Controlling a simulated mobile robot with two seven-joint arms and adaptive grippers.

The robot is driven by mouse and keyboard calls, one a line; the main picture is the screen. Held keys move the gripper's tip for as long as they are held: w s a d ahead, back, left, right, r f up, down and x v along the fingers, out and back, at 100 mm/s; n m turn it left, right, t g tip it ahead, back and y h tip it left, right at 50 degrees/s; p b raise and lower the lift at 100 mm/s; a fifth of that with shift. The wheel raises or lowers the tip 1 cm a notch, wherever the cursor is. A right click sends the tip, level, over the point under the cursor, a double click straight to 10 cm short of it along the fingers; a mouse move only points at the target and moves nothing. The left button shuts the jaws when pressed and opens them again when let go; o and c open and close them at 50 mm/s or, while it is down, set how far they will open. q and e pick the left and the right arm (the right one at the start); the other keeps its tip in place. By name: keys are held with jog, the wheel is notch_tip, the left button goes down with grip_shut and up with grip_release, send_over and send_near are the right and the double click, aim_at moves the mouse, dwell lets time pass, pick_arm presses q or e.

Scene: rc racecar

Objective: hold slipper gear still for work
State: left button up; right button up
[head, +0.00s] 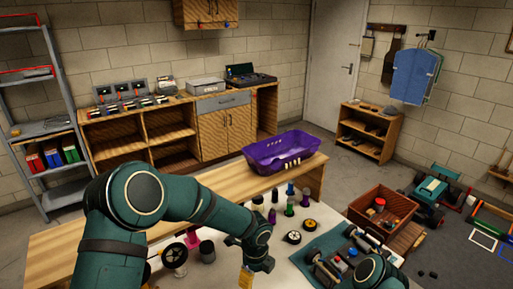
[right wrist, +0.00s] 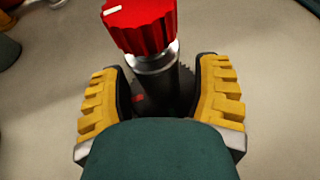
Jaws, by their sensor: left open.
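In the right wrist view, a dark toothed disc, which looks like the slipper gear (right wrist: 143,85), lies between the yellow fingers of my right gripper (right wrist: 162,100). A dark shaft with a silver collar and a ribbed red knob (right wrist: 142,22) stands in front of it. The fingers are well apart, one on each side of the disc; whether they touch it is unclear, and my green gripper body hides its near part. In the head view, my left gripper (head: 246,279) is open at the bottom edge, over the white tabletop, its fingers partly cut off. The gear cannot be made out there.
The white tabletop (head: 280,262) holds several small bottles, black wheels (head: 174,257) and a blue mat (head: 318,244) with car parts. A purple basket (head: 281,153) stands on the wooden bench behind. A red-brown crate (head: 382,209) is to the right.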

jog(key=shift+s, duration=0.1)
jog(key=v, duration=1.2)
